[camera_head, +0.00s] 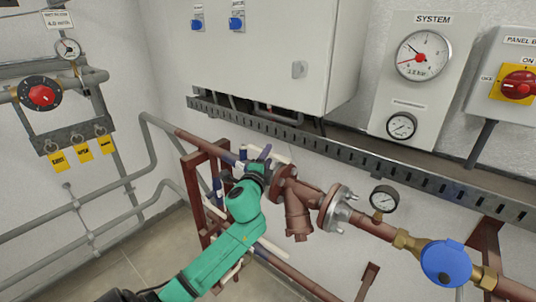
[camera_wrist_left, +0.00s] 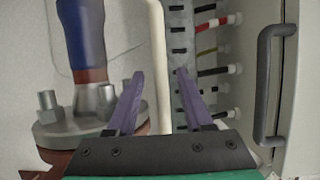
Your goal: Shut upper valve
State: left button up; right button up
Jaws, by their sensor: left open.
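My left gripper (camera_head: 262,155) is at the end of the green arm, by the upper pipe left of the rust-red flanged fitting. In the left wrist view its two purple fingers (camera_wrist_left: 158,75) are spread apart. A cream bar (camera_wrist_left: 158,45) shows in the gap between them, nearer the left finger; whether it touches is unclear. The cream bar also shows beside the gripper in the head view (camera_head: 280,157). It may be the upper valve's lever; the arm hides the valve body. A blue section of pipe (camera_wrist_left: 82,28) stands left of the fingers. My right gripper is out of view.
A bolted flange (camera_wrist_left: 75,125) is close to the left finger. A slotted cable tray (camera_head: 310,140) runs above the pipe, under a white cabinet (camera_head: 270,50). A gauge (camera_head: 384,199) and a blue meter (camera_head: 446,263) sit further right. Open floor shows lower left.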

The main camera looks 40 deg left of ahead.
pick_arm(q)
jog(key=shift+w, duration=0.2)
jog(key=shift+d+r, duration=0.1)
jog(key=shift+d, duration=0.05)
grip_shut()
dwell(1.2)
